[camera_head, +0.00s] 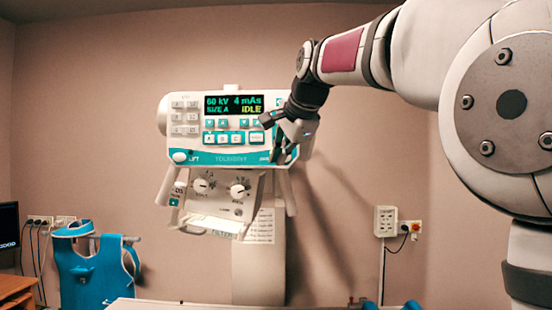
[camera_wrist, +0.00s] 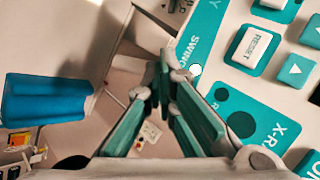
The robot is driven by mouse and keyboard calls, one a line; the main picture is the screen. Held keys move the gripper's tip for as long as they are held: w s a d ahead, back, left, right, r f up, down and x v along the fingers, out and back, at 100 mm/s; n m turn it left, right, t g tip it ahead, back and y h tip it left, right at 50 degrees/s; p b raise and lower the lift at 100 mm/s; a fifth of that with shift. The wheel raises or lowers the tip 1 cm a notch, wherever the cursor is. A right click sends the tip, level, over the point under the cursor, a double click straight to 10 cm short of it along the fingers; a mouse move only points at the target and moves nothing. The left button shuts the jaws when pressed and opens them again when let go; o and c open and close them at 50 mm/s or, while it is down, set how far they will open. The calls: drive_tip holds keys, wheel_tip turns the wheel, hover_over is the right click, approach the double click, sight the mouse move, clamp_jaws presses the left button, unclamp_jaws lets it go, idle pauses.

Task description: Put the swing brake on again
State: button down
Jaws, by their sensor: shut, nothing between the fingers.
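The x-ray unit's control panel (camera_head: 222,140) hangs in the middle of the head view, its display reading 60 kV, 4 mAs, SIZE A, IDLE. My gripper (camera_head: 280,157) is at the panel's lower right corner, fingers pointing down. In the wrist view my gripper (camera_wrist: 165,75) is shut and empty, with teal finger pads together. Its tips are beside the SWING label (camera_wrist: 193,47) and a small round white spot (camera_wrist: 195,70) at the panel edge. The swing brake control itself I cannot make out; the fingers may hide it. I cannot tell whether the tips touch anything.
A RESET button (camera_wrist: 254,45) and a teal X-RAY patch (camera_wrist: 255,118) lie right of the fingers. A tube housing with dials (camera_head: 220,190) hangs below the panel. A blue apron (camera_head: 92,268) hangs at lower left. A wall socket box (camera_head: 385,221) is at right.

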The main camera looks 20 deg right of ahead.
drive_tip(key=shift+w+d, duration=0.1)
drive_tip(key=shift+w, duration=0.2)
drive_tip(key=shift+s, duration=0.2)
idle(0.4)
drive_tip(key=shift+s+a+p, duration=0.25)
drive_tip(key=shift+s+p, duration=0.1)
drive_tip(key=shift+s, duration=0.3)
drive_tip(key=s, duration=0.1)
drive_tip(key=s+a+p, duration=0.1)
drive_tip(key=s, duration=0.2)
drive_tip(key=shift+s+a+p, duration=0.25)
drive_tip(key=shift+s+p, duration=0.05)
drive_tip(key=shift+s, duration=0.05)
idle(0.6)
drive_tip(key=s+d+f+n+g+b, duration=0.1)
drive_tip(key=s+f+n+g, duration=0.3)
drive_tip(key=s+f+n, duration=1)
drive_tip(key=s+f+b, duration=0.1)
drive_tip(key=s+f, duration=1.3)
drive_tip(key=s, duration=0.2)
drive_tip(key=shift+d+f+n+h, duration=0.2)
drive_tip(key=shift+n+h, duration=0.1)
drive_tip(key=shift+h, duration=0.1)
